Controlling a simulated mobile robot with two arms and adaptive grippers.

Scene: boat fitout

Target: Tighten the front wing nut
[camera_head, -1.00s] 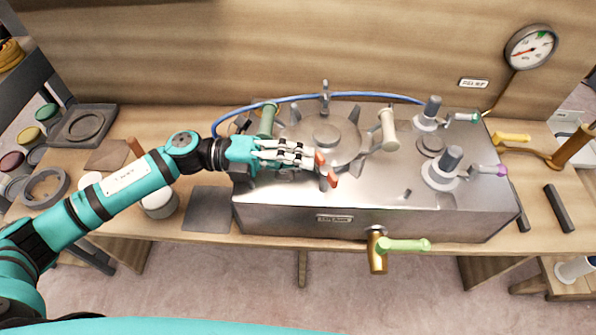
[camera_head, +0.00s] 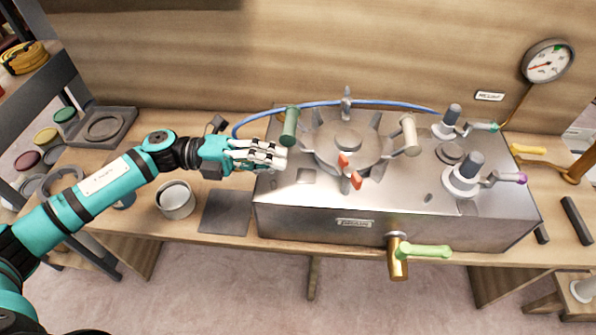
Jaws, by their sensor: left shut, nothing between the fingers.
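The front wing nut (camera_head: 349,172) has two orange-red wings and sits at the front edge of the round lid (camera_head: 318,150) on the metal tank. Its wings slant from upper left to lower right, and nothing touches it. My left gripper (camera_head: 284,157) is shut and empty. It is over the left part of the tank top, to the left of the lid and apart from the nut. My right gripper is not in view.
A cup (camera_head: 176,201) stands left of the tank.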

